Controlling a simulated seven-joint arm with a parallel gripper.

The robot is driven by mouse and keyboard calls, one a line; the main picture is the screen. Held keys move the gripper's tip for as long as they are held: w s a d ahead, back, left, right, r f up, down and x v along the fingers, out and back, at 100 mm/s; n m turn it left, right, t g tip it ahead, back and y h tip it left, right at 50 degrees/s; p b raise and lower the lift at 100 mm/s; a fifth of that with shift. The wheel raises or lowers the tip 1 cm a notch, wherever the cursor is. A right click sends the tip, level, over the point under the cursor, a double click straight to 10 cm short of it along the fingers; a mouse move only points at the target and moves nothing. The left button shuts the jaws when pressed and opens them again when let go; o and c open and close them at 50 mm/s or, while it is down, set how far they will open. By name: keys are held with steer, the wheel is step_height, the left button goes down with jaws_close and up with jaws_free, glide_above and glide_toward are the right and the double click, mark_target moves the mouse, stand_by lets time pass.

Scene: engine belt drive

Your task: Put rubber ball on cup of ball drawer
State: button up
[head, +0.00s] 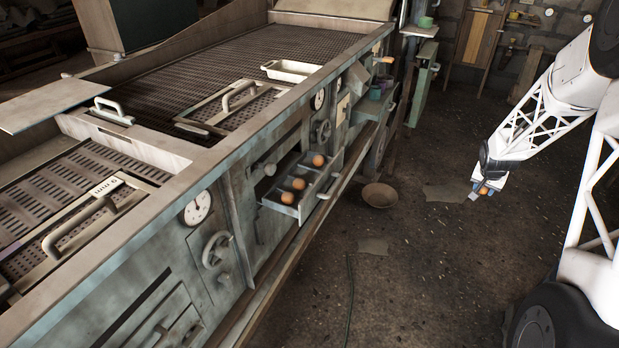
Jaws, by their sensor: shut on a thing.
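My gripper (479,193) is at the right, hanging in the air well to the right of the machine. It is shut on a small orange rubber ball (484,191), which shows partly between the fingers. The ball drawer (325,183) is pulled out of the machine's front, left of my gripper and apart from it. Three orange balls sit in it: one at the far end (318,160), one in the middle (299,184) and one at the near end (287,198). The cups under the balls are too small to make out clearly.
The long machine (230,165) with gauges and handwheels fills the left. A shallow round bowl (379,195) lies on the floor between drawer and gripper. A thin cable (350,290) runs over the floor. The floor below my gripper is mostly clear.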

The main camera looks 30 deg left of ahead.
mark_target(481, 193)
steer(key=shift+s+d+f+n, duration=0.15)
steer(key=shift+s+n, duration=0.25)
steer(key=shift+s, duration=0.4)
steer(key=shift+s+a+f+n+y, duration=0.15)
steer(key=shift+s+a+n+y, duration=0.35)
steer(key=shift+s+n, duration=0.25)
steer(key=s+a+r+n+g, duration=0.3)
steer(key=s+a+n, duration=0.3)
steer(key=a+n, duration=0.5)
steer(key=s+a+r+n+g, duration=0.3)
steer(key=s+a+n, duration=0.3)
steer(key=a+n, duration=0.5)
steer(key=s+a+r+n+g, duration=0.2)
steer(key=s+a+r+n, duration=0.2)
steer(key=a+n, duration=0.7)
steer(key=shift+s+a+r+n+g, duration=0.2)
steer(key=shift+s+r+n+g, duration=0.2)
steer(key=shift+s+n, duration=0.95)
steer(key=shift+a, duration=0.1)
